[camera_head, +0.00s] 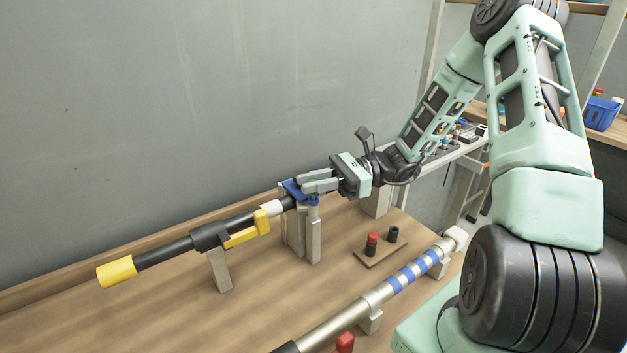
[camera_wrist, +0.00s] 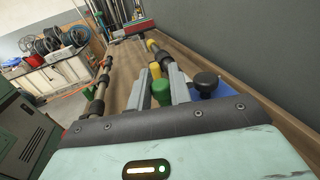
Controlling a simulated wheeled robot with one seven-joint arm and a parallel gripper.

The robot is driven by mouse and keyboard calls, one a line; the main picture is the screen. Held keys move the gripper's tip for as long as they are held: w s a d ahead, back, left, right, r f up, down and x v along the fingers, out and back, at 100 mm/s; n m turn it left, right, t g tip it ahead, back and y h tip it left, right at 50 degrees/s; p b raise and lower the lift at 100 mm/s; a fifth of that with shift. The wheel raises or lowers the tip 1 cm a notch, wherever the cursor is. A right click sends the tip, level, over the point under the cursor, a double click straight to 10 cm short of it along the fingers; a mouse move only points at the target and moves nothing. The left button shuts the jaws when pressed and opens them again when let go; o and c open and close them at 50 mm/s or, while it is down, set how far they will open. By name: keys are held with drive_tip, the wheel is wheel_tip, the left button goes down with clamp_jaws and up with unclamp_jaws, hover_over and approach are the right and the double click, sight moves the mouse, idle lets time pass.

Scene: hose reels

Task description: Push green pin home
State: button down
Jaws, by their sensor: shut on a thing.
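The green pin (camera_wrist: 161,92) shows in the wrist view as a round green head between the two fingers of my gripper (camera_wrist: 154,72). My gripper is shut on it. In the head view my gripper (camera_head: 312,184) lies at the blue bracket (camera_head: 291,189) at the right end of the black lance; the pin is hidden there. How deep the pin sits cannot be told. A black knob (camera_wrist: 207,82) stands on the blue part just right of the fingers in the wrist view.
The black lance has a yellow tip (camera_head: 117,271) and a yellow lever (camera_head: 247,230), and rests on grey posts (camera_head: 219,270). A silver lance with blue bands (camera_head: 411,274) lies in front. A small wooden block (camera_head: 381,252) holds a red and a black peg. A wall stands behind.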

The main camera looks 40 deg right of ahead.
drive_tip(key=shift+f+b, duration=0.35)
drive_tip(key=shift+f, duration=0.4)
drive_tip(key=c, duration=1.2)
unclamp_jaws()
drive_tip(key=shift+d, duration=0.1)
drive_tip(key=b+v, duration=0.2)
drive_tip(key=v, duration=1)
drive_tip(key=shift+b, duration=0.35)
drive_tip(key=shift+a, duration=0.2)
